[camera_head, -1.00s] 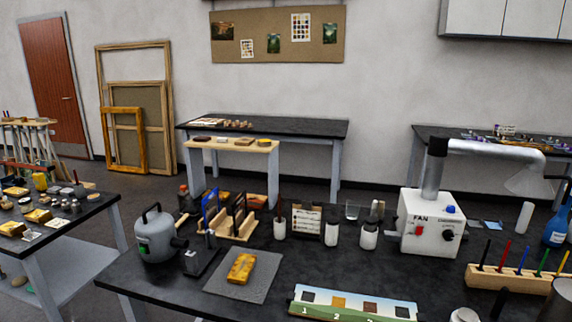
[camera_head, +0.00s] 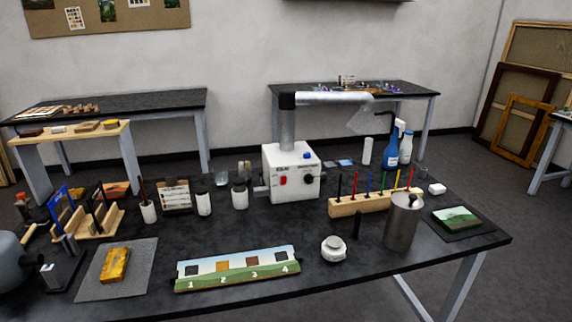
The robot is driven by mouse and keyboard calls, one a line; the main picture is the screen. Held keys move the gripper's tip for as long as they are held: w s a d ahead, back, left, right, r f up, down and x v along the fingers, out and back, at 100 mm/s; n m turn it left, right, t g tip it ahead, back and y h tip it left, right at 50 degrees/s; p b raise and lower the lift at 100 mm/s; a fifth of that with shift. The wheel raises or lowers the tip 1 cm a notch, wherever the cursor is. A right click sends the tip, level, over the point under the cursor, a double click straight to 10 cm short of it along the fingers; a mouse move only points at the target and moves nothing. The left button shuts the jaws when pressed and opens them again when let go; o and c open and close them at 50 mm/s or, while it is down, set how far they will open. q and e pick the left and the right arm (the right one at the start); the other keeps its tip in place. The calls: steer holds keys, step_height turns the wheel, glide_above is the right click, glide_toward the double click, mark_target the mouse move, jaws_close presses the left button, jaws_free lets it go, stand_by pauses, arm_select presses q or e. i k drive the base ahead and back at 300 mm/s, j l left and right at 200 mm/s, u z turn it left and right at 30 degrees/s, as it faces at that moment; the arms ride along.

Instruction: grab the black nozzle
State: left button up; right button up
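A small dark upright piece (camera_head: 357,224) stands on the black worktable (camera_head: 330,275), between a white round jar (camera_head: 334,249) and a metal canister (camera_head: 403,222). It may be the black nozzle, but it is too small to tell for sure. Neither of my grippers is in view, and nothing is seen being held.
A white fan box (camera_head: 291,172) with a silver duct stands mid-table. A wooden rack (camera_head: 348,207) of coloured sticks is behind the canister. A numbered strip (camera_head: 237,268) and a grey mat (camera_head: 90,282) lie in front. Blue spray bottle (camera_head: 391,150) stands behind.

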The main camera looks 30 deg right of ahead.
mark_target(358, 218)
steer(key=z, duration=1.4)
steer(key=i+j, duration=0.05)
